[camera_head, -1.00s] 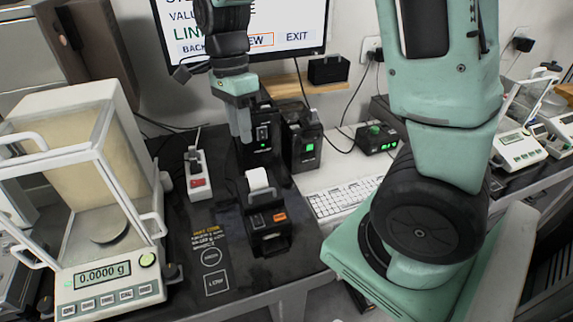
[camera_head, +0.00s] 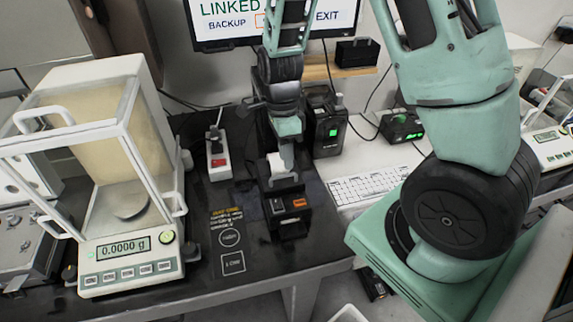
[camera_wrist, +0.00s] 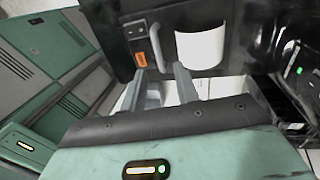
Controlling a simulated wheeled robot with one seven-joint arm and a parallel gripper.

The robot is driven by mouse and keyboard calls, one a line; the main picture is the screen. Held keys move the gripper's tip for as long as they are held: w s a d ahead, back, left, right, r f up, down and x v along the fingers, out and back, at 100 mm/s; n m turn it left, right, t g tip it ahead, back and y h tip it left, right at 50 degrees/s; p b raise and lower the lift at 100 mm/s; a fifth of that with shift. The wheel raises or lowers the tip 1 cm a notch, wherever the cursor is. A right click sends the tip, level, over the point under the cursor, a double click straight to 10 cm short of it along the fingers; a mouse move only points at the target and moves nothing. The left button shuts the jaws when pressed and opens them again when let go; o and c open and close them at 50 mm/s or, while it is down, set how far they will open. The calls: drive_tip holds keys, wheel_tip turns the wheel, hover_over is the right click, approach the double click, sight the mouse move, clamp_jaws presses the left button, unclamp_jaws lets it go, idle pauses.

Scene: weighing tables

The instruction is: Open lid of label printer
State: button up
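The label printer (camera_head: 288,222) is a small black box with an orange button on its front panel and white paper at its top. It stands on the dark table, right of the balance. My gripper (camera_head: 287,168) is over the printer's top, by the paper, and hides part of it. In the wrist view, the printer (camera_wrist: 118,48) shows its orange label and white paper (camera_wrist: 200,48). My two fingers (camera_wrist: 160,75) are apart there, with a curved grey handle-like bar (camera_wrist: 154,58) between them. I cannot tell whether they touch it, nor how the lid stands.
A balance (camera_head: 130,265) reading 0.0000 g stands at the left. A power strip (camera_head: 217,155) lies behind the printer to the left. A black device with a green screen (camera_head: 326,130) and a white keyboard (camera_head: 370,186) are to the right. A monitor (camera_head: 225,25) is behind.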

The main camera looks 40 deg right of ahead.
sight(286, 182)
drive_tip(key=shift+s+a+f, duration=0.1)
drive_tip(key=shift+s+f, duration=0.1)
drive_tip(key=shift+f, duration=0.7)
drive_tip(key=shift+s+a+f, duration=0.1)
drive_tip(key=shift+s+f, duration=0.05)
drive_tip(key=shift+f, duration=0.75)
clamp_jaws()
drive_tip(key=shift+r, duration=0.1)
